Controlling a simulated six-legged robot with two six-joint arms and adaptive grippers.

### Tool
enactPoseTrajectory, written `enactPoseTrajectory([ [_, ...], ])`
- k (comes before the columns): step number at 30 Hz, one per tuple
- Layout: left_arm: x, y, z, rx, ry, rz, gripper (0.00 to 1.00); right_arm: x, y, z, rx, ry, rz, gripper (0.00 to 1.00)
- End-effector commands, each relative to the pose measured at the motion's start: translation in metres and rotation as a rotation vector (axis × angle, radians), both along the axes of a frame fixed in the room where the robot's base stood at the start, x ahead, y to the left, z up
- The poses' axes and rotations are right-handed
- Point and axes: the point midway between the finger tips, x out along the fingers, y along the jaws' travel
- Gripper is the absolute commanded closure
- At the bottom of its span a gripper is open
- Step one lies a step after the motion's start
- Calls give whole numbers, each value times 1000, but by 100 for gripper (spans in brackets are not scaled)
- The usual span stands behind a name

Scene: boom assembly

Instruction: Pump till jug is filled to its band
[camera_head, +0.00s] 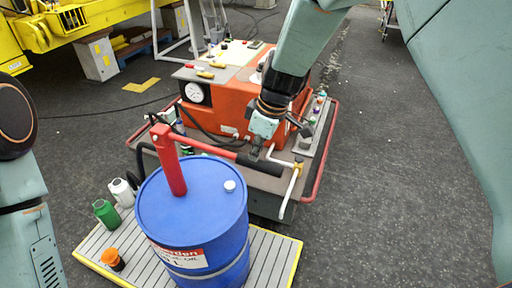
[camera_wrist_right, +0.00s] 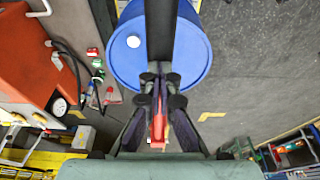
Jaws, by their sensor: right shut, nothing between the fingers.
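A blue drum (camera_head: 208,205) stands on a slatted pallet with a red hand pump (camera_head: 171,165) on its lid. The pump's lever runs right to a black grip (camera_head: 258,166). My right gripper (camera_head: 256,150) is at the end of this grip, fingers pointing down. In the right wrist view the gripper (camera_wrist_right: 160,84) is shut, with the black grip (camera_wrist_right: 160,35) and the red lever (camera_wrist_right: 157,130) lying in line below it. It holds nothing. I cannot make out a jug with a band. My left arm shows at the left edge, but its gripper is out of frame.
An orange machine (camera_head: 225,107) with a gauge (camera_head: 194,92) stands behind. The pallet (camera_head: 278,258) has yellow edges. Floor at right is clear.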

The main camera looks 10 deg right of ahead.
Motion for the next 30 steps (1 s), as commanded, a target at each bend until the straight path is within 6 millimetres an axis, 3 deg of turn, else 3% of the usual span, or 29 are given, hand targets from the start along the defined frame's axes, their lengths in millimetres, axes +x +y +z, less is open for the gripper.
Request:
enactPoseTrajectory([
  [7, 0, 0, -22, 0, 0, 0, 60, -1, 0, -31, 0, 2, 0, 100],
  [11, 0, 0, -11, 0, 0, 0, 60, -1, 0, -17, 0, 1, 0, 100],
  [30, 0, 0, 68, 0, 0, 0, 60, 0, 1, 85, 0, 1, 1, 100],
])
